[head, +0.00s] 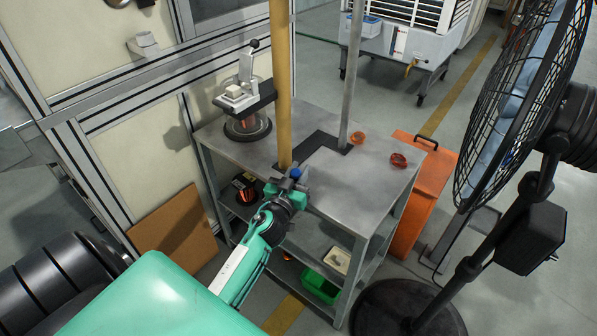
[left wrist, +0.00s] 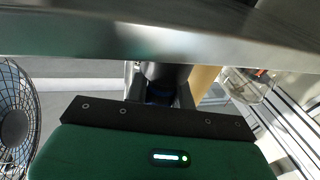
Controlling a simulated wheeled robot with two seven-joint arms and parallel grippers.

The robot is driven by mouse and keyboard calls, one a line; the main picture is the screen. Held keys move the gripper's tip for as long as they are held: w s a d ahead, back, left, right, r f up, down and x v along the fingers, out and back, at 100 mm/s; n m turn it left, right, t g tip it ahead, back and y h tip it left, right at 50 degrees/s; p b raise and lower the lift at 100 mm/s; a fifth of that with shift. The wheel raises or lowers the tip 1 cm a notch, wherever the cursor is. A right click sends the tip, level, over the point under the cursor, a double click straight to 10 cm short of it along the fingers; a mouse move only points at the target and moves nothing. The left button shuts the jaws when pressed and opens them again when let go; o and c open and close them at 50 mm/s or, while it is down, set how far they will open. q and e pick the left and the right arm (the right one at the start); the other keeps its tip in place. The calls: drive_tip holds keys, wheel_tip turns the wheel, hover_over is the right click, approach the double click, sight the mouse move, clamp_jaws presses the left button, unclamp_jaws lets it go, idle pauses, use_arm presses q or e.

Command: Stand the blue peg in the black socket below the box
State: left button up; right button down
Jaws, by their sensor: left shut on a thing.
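My left gripper (head: 291,181) is shut on the blue peg (head: 295,173), at the front edge of the grey table in the head view. Only a small blue end of the peg shows there. In the left wrist view a dark, rounded piece with a blue band (left wrist: 160,92) sits between the fingers, largely hidden. I cannot make out the black socket or the box with certainty. A flat black angled plate (head: 322,141) lies on the tabletop behind the gripper. My right gripper is not in view.
A green bin (head: 320,287) is on a lower shelf. An orange case (head: 418,190) and fan (head: 515,95) stand right.

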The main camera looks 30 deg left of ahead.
use_arm(q)
drive_tip(key=o, duration=1)
drive_tip(key=shift+c, duration=0.2)
drive_tip(key=b+v, duration=0.1)
drive_tip(key=v, duration=1.2)
drive_tip(key=shift+s+b, duration=0.4)
